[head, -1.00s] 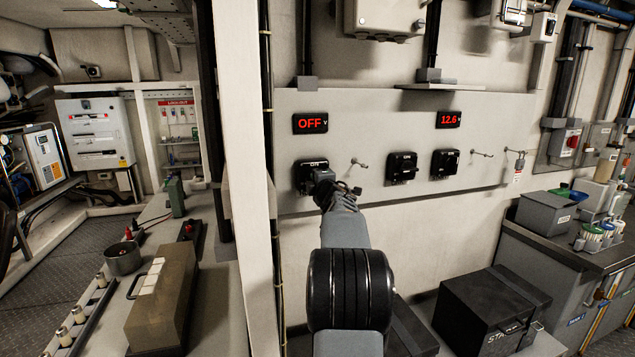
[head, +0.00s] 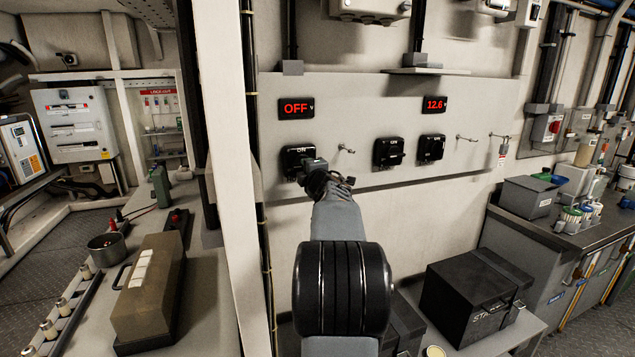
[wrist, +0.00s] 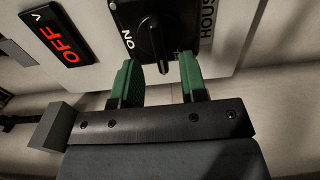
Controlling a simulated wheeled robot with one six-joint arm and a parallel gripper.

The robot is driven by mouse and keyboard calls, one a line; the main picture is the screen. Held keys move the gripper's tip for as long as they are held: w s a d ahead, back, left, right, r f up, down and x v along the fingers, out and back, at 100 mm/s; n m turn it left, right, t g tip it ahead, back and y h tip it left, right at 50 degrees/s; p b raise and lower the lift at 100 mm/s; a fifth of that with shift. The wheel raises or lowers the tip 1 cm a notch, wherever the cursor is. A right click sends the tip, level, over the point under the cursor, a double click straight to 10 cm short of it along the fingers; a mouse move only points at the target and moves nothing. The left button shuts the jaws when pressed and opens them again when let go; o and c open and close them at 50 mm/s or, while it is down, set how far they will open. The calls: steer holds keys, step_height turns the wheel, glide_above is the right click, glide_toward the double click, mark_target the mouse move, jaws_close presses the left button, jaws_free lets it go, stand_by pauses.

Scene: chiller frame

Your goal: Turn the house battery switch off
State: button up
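The house battery switch (wrist: 155,42) is a black plate with a black knob, marked ON and HOUSE in the wrist view. In the head view it is the left of three black switches (head: 297,160), partly hidden by my gripper. The display (head: 296,107) above it reads OFF. My gripper (wrist: 157,62) has two green fingers, apart and empty. They stand in front of the knob's near end, one to each side. I cannot tell if they touch the plate. In the head view my gripper (head: 316,176) is just right of and below the switch.
Two more black switches, a middle one (head: 389,152) and a right one (head: 431,148), share the panel, with a 12.6 display (head: 434,104) above. A small hook (head: 346,149) sticks out right of the house switch. A white post (head: 228,180) stands close on the left. A black case (head: 474,300) sits below.

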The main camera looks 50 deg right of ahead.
steer(key=v, duration=1)
steer(key=shift+b, duration=0.3)
steer(key=shift+d, duration=0.1)
